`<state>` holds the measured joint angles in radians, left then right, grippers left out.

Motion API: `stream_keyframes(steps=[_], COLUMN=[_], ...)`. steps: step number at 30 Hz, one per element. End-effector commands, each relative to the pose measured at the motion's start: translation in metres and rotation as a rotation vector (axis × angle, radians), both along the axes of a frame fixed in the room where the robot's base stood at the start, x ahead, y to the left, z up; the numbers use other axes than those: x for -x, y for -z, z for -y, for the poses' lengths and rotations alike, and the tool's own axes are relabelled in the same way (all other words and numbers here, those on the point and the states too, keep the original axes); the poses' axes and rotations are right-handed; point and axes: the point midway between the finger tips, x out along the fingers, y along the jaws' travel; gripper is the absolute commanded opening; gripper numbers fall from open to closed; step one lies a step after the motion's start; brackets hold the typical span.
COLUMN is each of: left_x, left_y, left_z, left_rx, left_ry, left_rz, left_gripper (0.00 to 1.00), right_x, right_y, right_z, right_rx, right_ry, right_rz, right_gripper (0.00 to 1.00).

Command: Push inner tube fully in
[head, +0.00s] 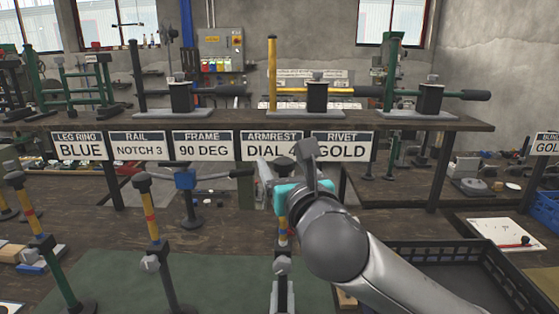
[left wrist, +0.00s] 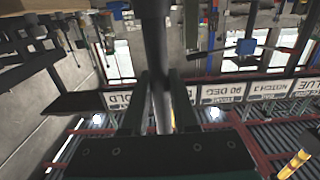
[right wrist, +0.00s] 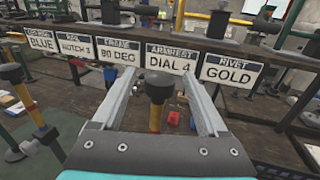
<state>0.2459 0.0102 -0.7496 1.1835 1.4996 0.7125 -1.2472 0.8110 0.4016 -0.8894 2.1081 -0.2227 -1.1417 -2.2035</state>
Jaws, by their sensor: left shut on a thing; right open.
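The inner tube (head: 283,238) is yellow with coloured bands and stands upright below my right gripper in the head view. In the right wrist view the tube's yellow part (right wrist: 155,118) has a dark knob (right wrist: 157,86) on top. My teal right gripper (head: 288,188) is open, with its fingers (right wrist: 165,85) apart on either side of the knob. In the upside-down left wrist view my dark green left gripper (left wrist: 160,80) is shut on a dark outer tube (left wrist: 155,40).
More tubed stands (head: 157,240) stand at the left on the bench. Behind is a shelf (head: 225,122) with signs such as ARMREST DIAL 4 (head: 270,145). A black crate (head: 430,246) lies at the right. A green mat (head: 210,285) lies in front.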

Motion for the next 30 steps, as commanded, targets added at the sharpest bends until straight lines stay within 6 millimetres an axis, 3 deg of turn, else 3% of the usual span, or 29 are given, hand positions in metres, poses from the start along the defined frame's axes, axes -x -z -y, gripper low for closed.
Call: stream_keyframes(steps=[9, 20, 30], left_x=[0.000, 0.000, 0.000], left_y=[-0.001, -0.001, -0.001], left_z=[0.000, 0.000, 0.000], left_rx=[0.001, 0.001, 0.001], left_ry=[0.000, 0.000, 0.000], left_rz=[0.002, 0.002, 0.002], left_gripper=[0.00, 0.00, 0.00], right_x=[-0.027, -0.031, -0.030], right_y=[0.000, 0.000, 0.000], right_z=[-0.007, -0.008, -0.008], right_rx=[-0.001, -0.001, -0.001], right_ry=[0.000, -0.001, 0.000], right_rz=[-0.001, 0.000, 0.000], right_gripper=[0.76, 0.76, 0.40])
